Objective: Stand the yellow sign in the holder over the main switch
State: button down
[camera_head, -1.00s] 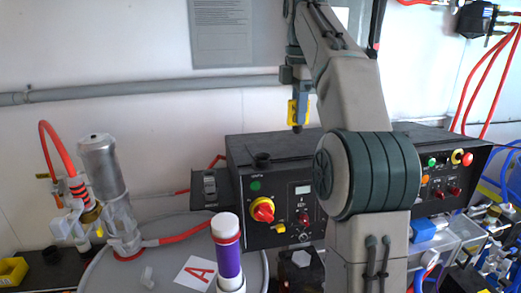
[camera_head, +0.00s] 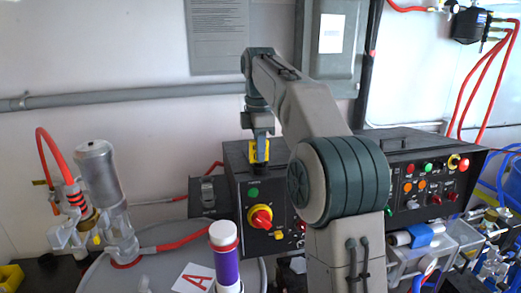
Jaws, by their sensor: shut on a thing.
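The yellow sign (camera_head: 253,151) is upright in my gripper (camera_head: 261,138), which is shut on it. Part of the sign is hidden by a dark strip or finger in front of it. The sign is over the top front edge of the black control box, directly above the main switch (camera_head: 260,217), a red knob on a yellow plate. The small black holder (camera_head: 260,167) is at the sign's lower end and mostly hidden. I cannot tell whether the sign is inside it or just above it.
My arm covers the middle of the control box (camera_head: 283,153). A purple-and-white cylinder (camera_head: 226,262) stands in front, beside a card with a red A (camera_head: 195,279). A metal canister with a red hose (camera_head: 100,175) stands at left. A grey pipe (camera_head: 130,96) runs along the wall.

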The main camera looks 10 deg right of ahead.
jog(key=c, duration=1.5)
grip_release()
jog(key=shift+o, duration=0.2)
jog(key=shift+r+p, duration=0.7)
jog(key=shift+r, duration=3.1)
jog(key=shift+s, duration=0.1)
